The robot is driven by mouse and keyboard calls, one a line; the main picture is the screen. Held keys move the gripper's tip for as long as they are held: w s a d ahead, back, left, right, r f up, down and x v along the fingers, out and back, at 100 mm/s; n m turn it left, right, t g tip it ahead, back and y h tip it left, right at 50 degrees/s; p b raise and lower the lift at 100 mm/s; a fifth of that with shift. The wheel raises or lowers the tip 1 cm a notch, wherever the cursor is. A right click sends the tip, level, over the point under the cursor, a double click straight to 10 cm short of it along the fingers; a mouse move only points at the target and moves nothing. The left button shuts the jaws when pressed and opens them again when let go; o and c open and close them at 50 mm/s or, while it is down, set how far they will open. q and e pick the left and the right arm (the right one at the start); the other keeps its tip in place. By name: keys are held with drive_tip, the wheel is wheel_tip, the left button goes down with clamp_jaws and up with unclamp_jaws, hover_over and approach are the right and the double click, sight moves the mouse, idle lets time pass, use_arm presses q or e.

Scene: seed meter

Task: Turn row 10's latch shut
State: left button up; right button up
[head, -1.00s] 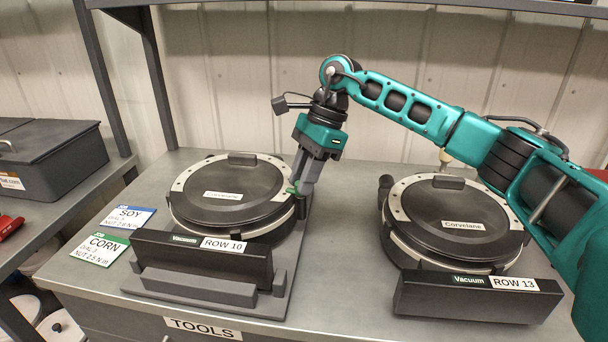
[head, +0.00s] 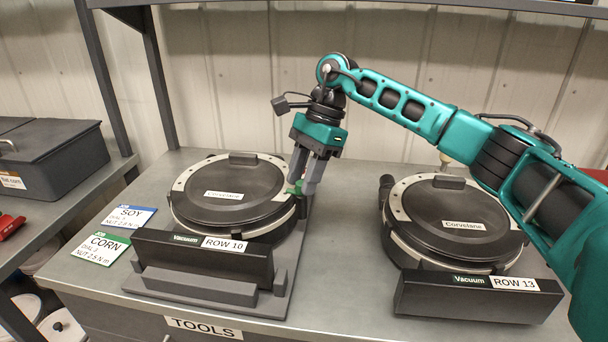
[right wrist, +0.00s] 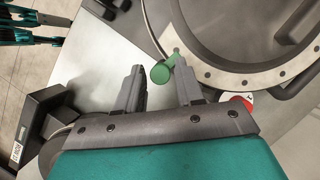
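Row 10's seed meter (head: 228,193) stands on the left of the bench, its black lid on. Its green latch (head: 293,188) is at the right side of the rim. In the right wrist view the latch (right wrist: 163,71) sticks out from the pale rim, its knob outward. My right gripper (head: 303,190) points down over it. In the right wrist view the right gripper (right wrist: 162,75) has its fingers spread, with the knob near the gap between the tips. Whether a finger touches it, I cannot tell. My left gripper is not in view.
The row 13 meter (head: 455,222) stands to the right, under my right arm. SOY (head: 129,217) and CORN (head: 101,248) cards lie left of row 10's meter. A red and white marker (right wrist: 240,101) shows beside the rim. A shelf post (head: 158,75) rises behind.

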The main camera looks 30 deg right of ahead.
drive_tip(key=shift+o, duration=1)
drive_tip(key=s+v, duration=0.1)
drive_tip(key=v, duration=1.1)
drive_tip(key=shift+w+r, duration=0.45)
drive_tip(key=shift+d, duration=0.1)
